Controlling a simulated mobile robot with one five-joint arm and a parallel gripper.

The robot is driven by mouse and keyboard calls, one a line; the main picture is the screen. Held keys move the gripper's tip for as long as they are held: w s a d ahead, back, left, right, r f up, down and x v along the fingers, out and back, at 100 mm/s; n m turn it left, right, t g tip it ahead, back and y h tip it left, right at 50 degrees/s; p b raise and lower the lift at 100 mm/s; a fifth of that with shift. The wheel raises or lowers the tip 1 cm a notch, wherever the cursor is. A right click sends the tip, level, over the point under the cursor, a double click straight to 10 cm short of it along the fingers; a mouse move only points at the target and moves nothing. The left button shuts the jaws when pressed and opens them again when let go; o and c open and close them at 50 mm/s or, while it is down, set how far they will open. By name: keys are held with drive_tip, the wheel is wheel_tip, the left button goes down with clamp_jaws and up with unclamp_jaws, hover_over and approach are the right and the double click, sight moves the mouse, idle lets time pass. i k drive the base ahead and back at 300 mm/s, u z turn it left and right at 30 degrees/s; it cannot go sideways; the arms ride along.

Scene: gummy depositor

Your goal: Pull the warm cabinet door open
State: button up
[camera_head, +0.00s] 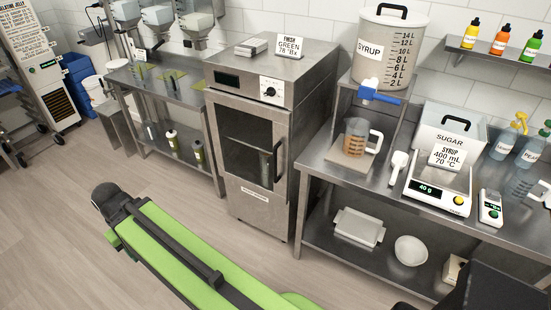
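The warm cabinet (270,85) is a steel unit in the middle of the head view, with a control panel on its top part. Its door (258,204) has a dark window and looks shut. A dark vertical handle (279,162) is on the door's right side. Something pale shows dimly behind the glass. A green and black arm part of mine reaches across the floor at lower left, well apart from the door. My gripper's fingers do not show.
A steel table (317,176) stands close to the cabinet's right, holding a measuring jug (355,138) and a scale (438,187). A steel bench (185,92) with bottles below stands at its left. Floor (150,178) in front of the cabinet is clear except for my arm.

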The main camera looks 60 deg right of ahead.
sight(281, 119)
drive_tip(key=i, duration=0.9)
drive_tip(key=u, duration=0.05)
